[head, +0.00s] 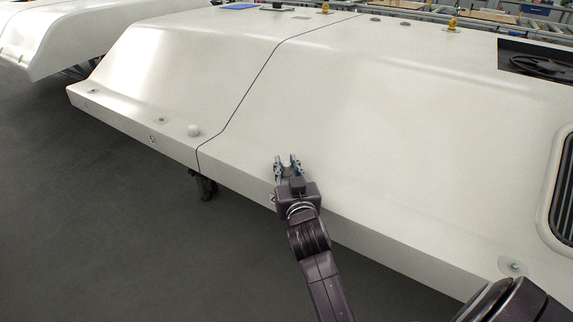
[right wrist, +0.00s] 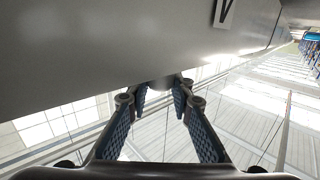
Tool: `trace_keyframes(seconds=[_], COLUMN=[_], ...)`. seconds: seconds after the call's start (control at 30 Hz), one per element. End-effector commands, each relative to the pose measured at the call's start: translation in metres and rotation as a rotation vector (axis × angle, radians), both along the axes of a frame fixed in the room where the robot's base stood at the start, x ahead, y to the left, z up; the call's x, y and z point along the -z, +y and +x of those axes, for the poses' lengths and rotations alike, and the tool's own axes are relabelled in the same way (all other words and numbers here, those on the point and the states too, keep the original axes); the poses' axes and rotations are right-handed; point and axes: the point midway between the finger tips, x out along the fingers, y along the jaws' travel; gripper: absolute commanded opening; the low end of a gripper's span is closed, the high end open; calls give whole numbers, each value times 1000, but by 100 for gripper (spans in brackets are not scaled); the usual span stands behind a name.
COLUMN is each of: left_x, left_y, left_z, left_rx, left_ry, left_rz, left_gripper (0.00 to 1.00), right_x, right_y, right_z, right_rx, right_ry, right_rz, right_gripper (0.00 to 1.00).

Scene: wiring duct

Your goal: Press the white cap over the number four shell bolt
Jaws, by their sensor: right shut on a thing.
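My right gripper (head: 288,163) is at the lower edge of the white shell (head: 400,130), right of its dark seam. In the right wrist view its fingers are shut on the white cap (right wrist: 164,83), a pale rounded piece at the fingertips beside the shell surface. Whether the cap touches the shell cannot be told. The number four bolt is not visible; the gripper covers that part of the edge. A partly cut-off label (right wrist: 224,10) with a dark mark shows on the shell. My left gripper is not in view.
Another white knob (head: 194,130) sits on the shell left of the seam. Recessed bolts show along the edge, one farther left (head: 160,121) and one at lower right (head: 513,266). A black vent (head: 565,190) is at far right.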

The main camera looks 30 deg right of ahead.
Motion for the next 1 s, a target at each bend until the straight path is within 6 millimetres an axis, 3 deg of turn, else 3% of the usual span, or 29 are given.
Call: trace_keyframes(seconds=[0.13, 0.17, 0.33, 0.67, 1.0], left_x=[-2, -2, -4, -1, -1], left_y=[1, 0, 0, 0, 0], left_z=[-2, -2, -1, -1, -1], left_rx=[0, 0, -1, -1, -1], left_ry=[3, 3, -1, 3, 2], left_rz=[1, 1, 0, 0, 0], left_gripper=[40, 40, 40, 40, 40], right_x=[5, 5, 4, -1, -62], right_y=[0, 0, 0, 0, 0], right_z=[0, 0, 0, 0, 0], right_rx=[1, 1, 0, 1, 1], right_ry=[7, 7, 6, 3, -1], right_rz=[3, 3, 3, 1, 0], right_gripper=[11, 24, 41, 41, 41])
